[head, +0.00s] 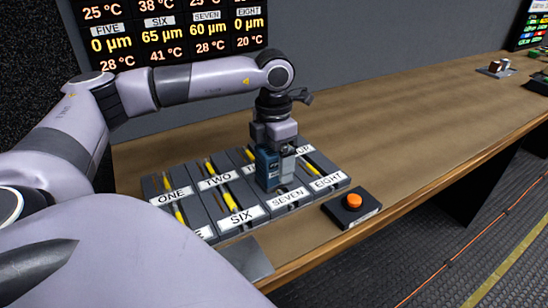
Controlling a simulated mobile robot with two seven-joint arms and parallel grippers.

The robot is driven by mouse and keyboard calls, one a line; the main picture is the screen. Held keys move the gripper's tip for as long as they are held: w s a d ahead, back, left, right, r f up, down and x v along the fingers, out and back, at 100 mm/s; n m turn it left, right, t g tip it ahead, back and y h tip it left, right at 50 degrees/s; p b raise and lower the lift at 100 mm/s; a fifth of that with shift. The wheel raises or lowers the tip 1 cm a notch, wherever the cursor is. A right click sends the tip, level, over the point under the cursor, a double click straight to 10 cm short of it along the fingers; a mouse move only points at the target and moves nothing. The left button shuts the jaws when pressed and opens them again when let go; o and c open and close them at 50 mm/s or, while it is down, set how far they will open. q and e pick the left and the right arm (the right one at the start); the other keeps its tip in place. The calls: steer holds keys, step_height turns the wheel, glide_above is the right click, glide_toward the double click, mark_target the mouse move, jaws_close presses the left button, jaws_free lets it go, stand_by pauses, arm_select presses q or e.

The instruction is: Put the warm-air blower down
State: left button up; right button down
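My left gripper (276,150) points down over the labelled modules in the head view. A dark teal block, which I take to be the warm-air blower (267,168), sits at its fingers, and the gripper appears shut on it. The blower is upright, just above or touching the module labelled SEVEN (287,198); I cannot tell which. The gripper hides part of the blower and the modules behind it. My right gripper is not in view.
Grey modules with yellow strips, among them ONE (174,198), SIX (241,217) and EIGHT (327,182), stand on the wooden bench (400,125). A black box with an orange button (353,201) is to their right. A wall display (160,35) shows readings. The bench's right middle is clear.

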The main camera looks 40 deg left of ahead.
arm_select(q)
steer(key=shift+r, duration=0.25)
step_height(320, 180, up, 12)
stand_by(0.3)
stand_by(0.5)
